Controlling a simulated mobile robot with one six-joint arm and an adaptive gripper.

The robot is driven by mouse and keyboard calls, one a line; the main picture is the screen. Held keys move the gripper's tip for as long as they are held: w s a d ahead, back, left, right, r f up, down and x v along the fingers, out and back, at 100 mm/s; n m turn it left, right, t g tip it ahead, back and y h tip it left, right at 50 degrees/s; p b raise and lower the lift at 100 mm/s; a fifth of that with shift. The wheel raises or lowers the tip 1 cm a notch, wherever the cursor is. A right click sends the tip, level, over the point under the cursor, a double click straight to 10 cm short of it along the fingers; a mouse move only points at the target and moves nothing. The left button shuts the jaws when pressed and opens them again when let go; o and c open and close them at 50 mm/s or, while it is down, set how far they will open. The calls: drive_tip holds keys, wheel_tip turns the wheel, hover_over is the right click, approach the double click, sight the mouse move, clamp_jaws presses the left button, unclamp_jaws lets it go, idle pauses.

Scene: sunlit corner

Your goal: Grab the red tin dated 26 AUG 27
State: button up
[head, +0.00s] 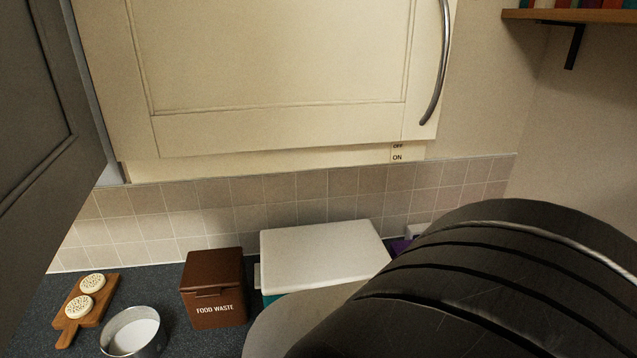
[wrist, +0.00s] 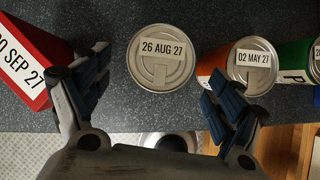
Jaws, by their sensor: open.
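In the wrist view, a round tin (wrist: 161,72) labelled 26 AUG 27 stands upright on the dark counter. I see its silver lid with a pull tab from above; its side colour does not show. My gripper (wrist: 156,80) is open and empty, with one dark finger to the lower left of this tin and one to the lower right. The tin lies beyond and between the fingertips, with no clear contact. The head view shows neither this tin nor my gripper.
A tin dated 02 MAY 27 (wrist: 252,72) with an orange side stands to the right, beside a green item (wrist: 294,60). A red item (wrist: 30,52) reading "0 SEP 27" is close by the left finger. The counter (wrist: 105,30) ends below the tins. The head view shows a food waste bin (head: 213,285).

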drive_tip(key=b+x, duration=0.1)
drive_tip(key=x, duration=0.3)
drive_tip(key=shift+w+f+b, duration=0.15)
drive_tip(key=shift+w+b, duration=0.05)
drive_tip(key=shift+b, duration=0.2)
drive_tip(key=b+x, duration=0.3)
drive_tip(key=x, duration=0.2)
drive_tip(key=shift+a+f, duration=0.15)
drive_tip(key=shift+f, duration=0.05)
drive_tip(key=shift+r, duration=0.15)
drive_tip(key=shift+c, duration=0.6)
drive_tip(key=c, duration=1.3)
